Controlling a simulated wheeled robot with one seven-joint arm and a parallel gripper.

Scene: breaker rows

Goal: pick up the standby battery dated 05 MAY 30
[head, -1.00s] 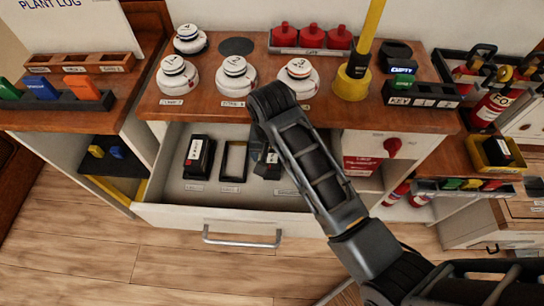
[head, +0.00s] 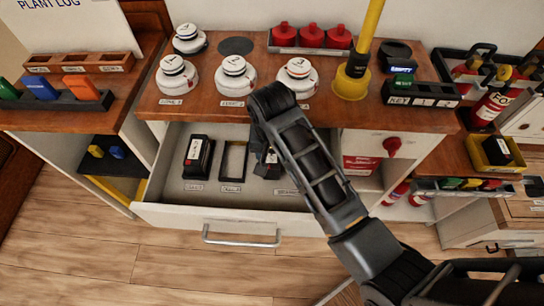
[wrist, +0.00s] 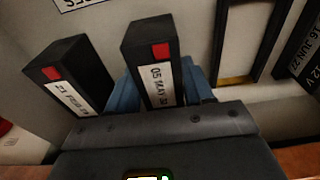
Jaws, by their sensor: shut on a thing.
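The standby battery (wrist: 155,65) whose label reads about 05 MAY 30 is a black block with a red square and a white label. In the wrist view it stands between the two blue fingers of my gripper (wrist: 160,92), which is shut on it. A second black battery (wrist: 66,78), labelled 21 FEB with the year unclear, is just left of it. A third (wrist: 304,52), labelled 16 JUN, is at the right edge. In the head view my arm hides most of the gripper and the held battery. I cannot tell whether it is clear of the drawer floor.
The white drawer (head: 225,222) is pulled open below the wooden counter (head: 215,112). A battery (head: 198,156) stands at its left, beside an empty black frame (head: 233,160). White detectors (head: 236,76) and a yellow-based pole (head: 350,85) stand on the counter above.

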